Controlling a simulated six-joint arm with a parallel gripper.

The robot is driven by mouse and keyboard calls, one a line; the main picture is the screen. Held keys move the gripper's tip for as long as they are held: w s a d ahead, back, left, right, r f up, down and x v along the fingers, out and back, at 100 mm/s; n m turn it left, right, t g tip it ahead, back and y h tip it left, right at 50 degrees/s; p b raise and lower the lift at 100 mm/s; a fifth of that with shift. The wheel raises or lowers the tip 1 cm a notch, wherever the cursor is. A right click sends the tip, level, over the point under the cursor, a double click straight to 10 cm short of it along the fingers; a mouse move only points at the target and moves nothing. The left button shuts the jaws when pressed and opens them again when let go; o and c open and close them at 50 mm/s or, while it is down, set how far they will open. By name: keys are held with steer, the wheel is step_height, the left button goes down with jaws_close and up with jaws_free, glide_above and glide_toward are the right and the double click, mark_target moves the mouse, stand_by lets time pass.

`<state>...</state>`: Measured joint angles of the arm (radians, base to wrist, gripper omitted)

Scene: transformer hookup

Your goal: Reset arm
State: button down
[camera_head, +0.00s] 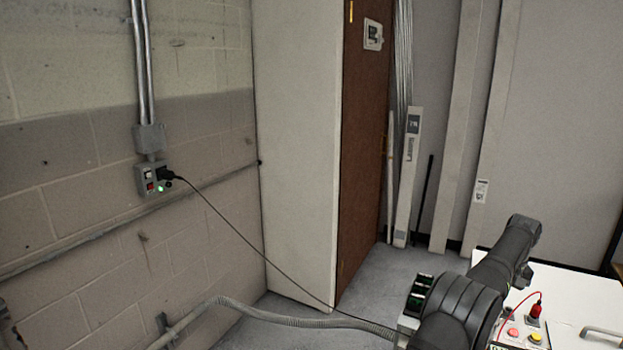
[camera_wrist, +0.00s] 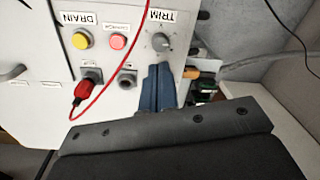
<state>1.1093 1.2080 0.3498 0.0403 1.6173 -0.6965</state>
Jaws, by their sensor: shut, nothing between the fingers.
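My gripper (camera_wrist: 159,70) shows in the wrist view as two blue fingers, shut together with nothing between them. It points at a white panel (camera_wrist: 30,120), just below the TRIM knob (camera_wrist: 161,42). I cannot tell whether the fingertips touch the panel. My dark arm (camera_head: 468,300) shows at the lower right in the head view, folded over the white cabinet; my fingers are hidden there.
The panel has a yellow button (camera_wrist: 82,40), a pink-red button (camera_wrist: 118,41), and a red plug (camera_wrist: 84,92) with a red cable beside my fingers. On the left wall, a black plug (camera_head: 166,174) sits in an outlet box with a green light; its cord crosses toward my arm.

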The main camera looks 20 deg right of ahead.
steer(key=f, duration=0.6)
steer(key=shift+a+f, duration=0.2)
steer(key=shift+f, duration=0.15)
steer(key=c, duration=0.6)
jaws_free()
steer(key=shift+c, duration=0.2)
steer(key=o, duration=0.4)
steer(key=shift+s+r, duration=0.15)
steer(key=shift+r, duration=0.05)
steer(key=shift+o, duration=1.2)
steer(key=s+a+r+m+t+h, duration=0.1)
steer(key=s+r, duration=0.8)
steer(key=r, duration=0.2)
steer(key=shift+s+a+r+m+t+h, duration=0.3)
steer(key=shift+s+a+r+m+t, duration=0.05)
steer(key=shift+s+a+m+t, duration=0.05)
steer(key=s+a+r+m+t+h, duration=0.1)
steer(key=s+a+r+m+h, duration=0.1)
steer(key=s+a+r, duration=0.8)
steer(key=s+d+x, duration=0.1)
steer(key=x, duration=1)
steer(key=shift+d, duration=0.3)
